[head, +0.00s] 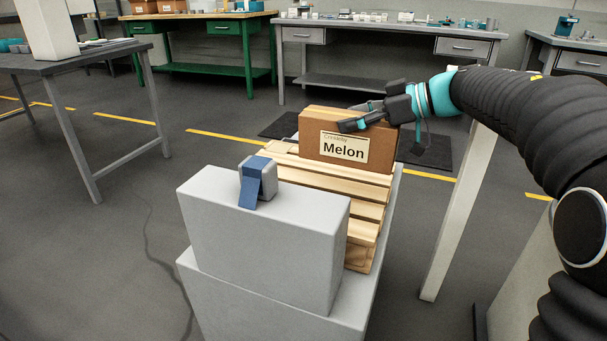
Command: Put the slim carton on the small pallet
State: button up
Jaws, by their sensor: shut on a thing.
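The slim carton (317,141) is a brown cardboard box with a label reading "Melon". It stands upright on the slats at the far end of the small wooden pallet (362,212). My gripper (363,116) is at the carton's top right and is shut on it, one dark finger across the front face near the top edge. The other finger is partly hidden behind the carton. The carton's underside is hidden, so I cannot tell whether it bears fully on the slats.
A grey block (255,235) with a blue-banded grey object (258,180) on top stands in front of the pallet. A dark table (85,58) is at left. Workbenches (390,32) line the back. A pale post (460,210) stands right of the pallet.

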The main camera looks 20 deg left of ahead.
aim_at(354, 145)
jog(key=x, duration=0.4)
jog(key=f+b+x, duration=0.1)
jog(key=x, duration=0.3)
jog(key=s+b+x, duration=0.1)
jog(key=x, duration=0.2)
jog(key=shift+a+f, duration=0.1)
jog(key=shift+f, duration=0.3)
notch_tip(354, 145, down, 4)
jog(key=shift+f+b, duration=0.1)
jog(key=shift+b, duration=0.95)
jog(key=o, duration=1.5)
jog(key=shift+o, duration=0.2)
jog(key=shift+d, duration=0.2)
jog(key=p+v, duration=0.2)
jog(key=v, duration=0.9)
jog(key=shift+d+r, duration=0.25)
jog(key=shift+d, duration=0.05)
